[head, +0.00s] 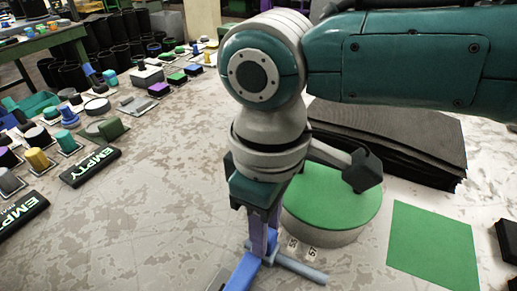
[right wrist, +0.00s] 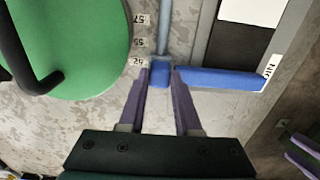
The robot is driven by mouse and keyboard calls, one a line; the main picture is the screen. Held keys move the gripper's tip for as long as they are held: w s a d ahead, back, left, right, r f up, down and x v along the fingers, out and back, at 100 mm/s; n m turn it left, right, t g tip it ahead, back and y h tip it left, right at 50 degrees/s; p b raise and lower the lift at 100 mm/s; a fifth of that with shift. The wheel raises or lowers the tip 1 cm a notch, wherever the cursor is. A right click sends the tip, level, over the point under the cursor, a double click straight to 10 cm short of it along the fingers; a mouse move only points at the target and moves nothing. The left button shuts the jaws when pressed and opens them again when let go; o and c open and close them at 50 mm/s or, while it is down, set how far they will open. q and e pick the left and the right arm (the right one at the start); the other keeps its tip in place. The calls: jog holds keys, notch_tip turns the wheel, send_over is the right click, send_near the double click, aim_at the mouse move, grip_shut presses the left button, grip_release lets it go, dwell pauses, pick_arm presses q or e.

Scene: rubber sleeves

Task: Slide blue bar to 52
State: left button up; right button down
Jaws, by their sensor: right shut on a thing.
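The blue bar (right wrist: 222,79) lies crosswise at a pale blue rod (right wrist: 163,28), with a blue block (right wrist: 160,74) at its end around the rod. In the head view the bar (head: 243,272) shows at the bottom edge, partly cut off. My right gripper (right wrist: 161,84) is shut on the blue block, with a purple finger on each side; it also shows in the head view (head: 264,238). Number labels 57 (right wrist: 140,19), 55 (right wrist: 139,43) and a lowest one that seems to read 52 (right wrist: 136,62) run beside the rod. The block is about level with the lowest label.
A round green-topped base (head: 335,200) with a dark handle stands close beside the rod. A green sheet (head: 433,245) and a stack of black sheets (head: 390,140) lie to the right. Black EMPTY plates (head: 90,167) and several small parts lie at left.

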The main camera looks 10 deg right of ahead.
jog(key=c, duration=1)
grip_release()
jog(key=shift+a, duration=0.15)
jog(key=shift+o, duration=0.6)
jog(key=shift+w+a, duration=0.1)
jog(key=shift+w, duration=0.05)
jog(key=shift+r, duration=0.1)
jog(key=shift+r, duration=0.35)
notch_tip(320, 180, up, 9)
jog(key=p, duration=0.2)
